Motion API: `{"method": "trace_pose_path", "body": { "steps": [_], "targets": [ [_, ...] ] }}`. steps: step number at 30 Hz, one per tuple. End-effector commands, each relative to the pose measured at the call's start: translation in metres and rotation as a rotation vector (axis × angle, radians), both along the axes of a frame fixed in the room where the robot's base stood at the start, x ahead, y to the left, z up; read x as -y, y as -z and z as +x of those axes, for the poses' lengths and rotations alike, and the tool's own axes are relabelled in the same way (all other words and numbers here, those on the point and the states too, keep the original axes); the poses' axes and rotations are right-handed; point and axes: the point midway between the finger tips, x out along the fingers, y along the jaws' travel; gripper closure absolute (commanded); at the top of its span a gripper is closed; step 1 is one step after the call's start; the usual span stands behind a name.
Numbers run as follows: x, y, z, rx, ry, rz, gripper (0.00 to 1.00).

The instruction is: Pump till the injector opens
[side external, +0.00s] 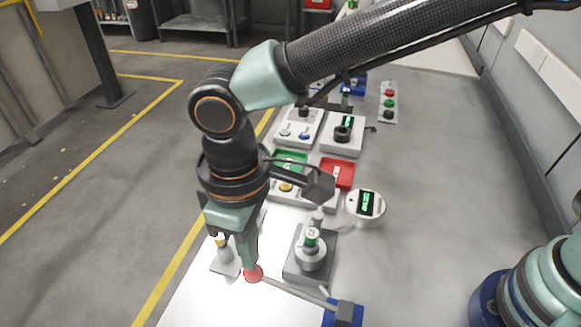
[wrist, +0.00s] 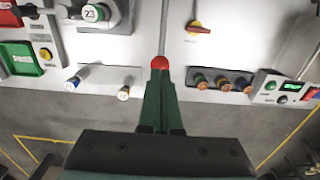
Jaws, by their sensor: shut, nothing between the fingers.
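The pump lever is a thin grey rod (side external: 292,290) with a red ball knob (side external: 253,273) at its free end, running to a blue block (side external: 343,313) at the bottom edge. My gripper (side external: 249,264) is shut, pointing down with its tips right at the red knob. In the wrist view the closed fingertips (wrist: 160,72) meet the red knob (wrist: 160,62), and the rod (wrist: 164,30) runs up from it. Whether they press on it I cannot tell. A grey fixture (side external: 311,258) with a green-and-white cap stands beside the lever; which part is the injector is unclear.
A round white gauge (side external: 366,207) with a green display, too small to read, stands behind right. Green (side external: 290,160) and red (side external: 337,174) panels lie behind. A small plate with fittings (side external: 226,262) is left of my gripper. The bench right of the gauge is clear.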

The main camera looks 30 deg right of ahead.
Motion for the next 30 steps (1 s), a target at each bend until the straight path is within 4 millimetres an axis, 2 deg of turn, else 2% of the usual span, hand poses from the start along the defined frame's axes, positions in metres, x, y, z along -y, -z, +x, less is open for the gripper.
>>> {"method": "trace_pose_path", "body": {
  "steps": [30],
  "targets": [
    [0.000,0.038,0.000,-0.001,0.000,-0.003,1.00]
  ]
}}
